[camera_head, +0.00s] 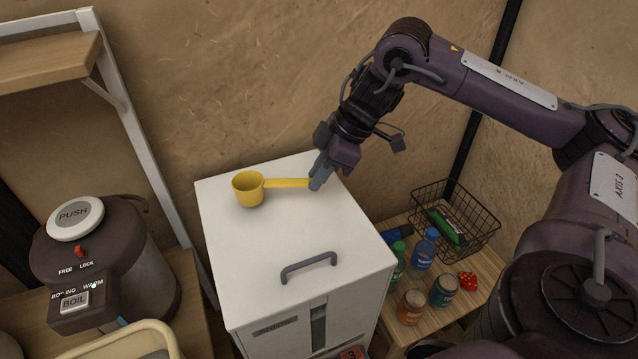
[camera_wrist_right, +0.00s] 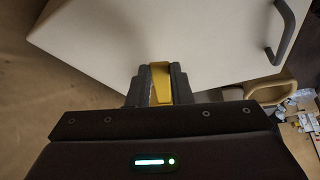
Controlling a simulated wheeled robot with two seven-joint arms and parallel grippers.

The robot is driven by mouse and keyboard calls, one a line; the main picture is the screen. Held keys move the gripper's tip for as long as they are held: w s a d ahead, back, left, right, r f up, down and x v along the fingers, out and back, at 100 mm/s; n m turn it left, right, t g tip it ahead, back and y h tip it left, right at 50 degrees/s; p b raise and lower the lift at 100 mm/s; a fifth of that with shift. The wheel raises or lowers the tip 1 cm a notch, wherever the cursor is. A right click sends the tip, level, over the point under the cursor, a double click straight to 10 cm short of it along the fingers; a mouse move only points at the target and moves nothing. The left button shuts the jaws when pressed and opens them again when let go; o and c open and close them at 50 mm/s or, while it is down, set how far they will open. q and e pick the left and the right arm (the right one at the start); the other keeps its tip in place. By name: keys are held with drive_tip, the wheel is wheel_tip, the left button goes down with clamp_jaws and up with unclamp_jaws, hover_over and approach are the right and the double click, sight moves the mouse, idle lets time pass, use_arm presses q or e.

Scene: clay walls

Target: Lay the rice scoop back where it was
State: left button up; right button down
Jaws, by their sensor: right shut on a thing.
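The yellow rice scoop (camera_head: 249,189) has a round cup and a straight handle. It is over the top of the white rice dispenser (camera_head: 290,235), near its back; I cannot tell whether the cup touches the surface. My right gripper (camera_head: 319,180) is shut on the end of the scoop's handle, at the back right of the cabinet top. In the right wrist view the yellow handle (camera_wrist_right: 160,84) sits between the two fingers, and the cup is hidden. The white top also shows there (camera_wrist_right: 200,40). My left gripper is not in view.
A grey handle (camera_head: 308,266) rises from the front of the white top. A water boiler (camera_head: 100,255) stands at left. At right, a low wooden table holds bottles, jars (camera_head: 411,306) and a black wire basket (camera_head: 456,215). The middle of the white top is clear.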

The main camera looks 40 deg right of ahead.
drive_tip(key=shift+f, duration=0.95)
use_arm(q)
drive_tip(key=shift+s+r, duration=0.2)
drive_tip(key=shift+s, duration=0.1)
use_arm(e)
drive_tip(key=shift+f, duration=0.1)
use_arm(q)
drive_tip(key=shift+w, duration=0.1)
use_arm(e)
drive_tip(key=shift+f, duration=0.1)
drive_tip(key=c, duration=1.3)
unclamp_jaws()
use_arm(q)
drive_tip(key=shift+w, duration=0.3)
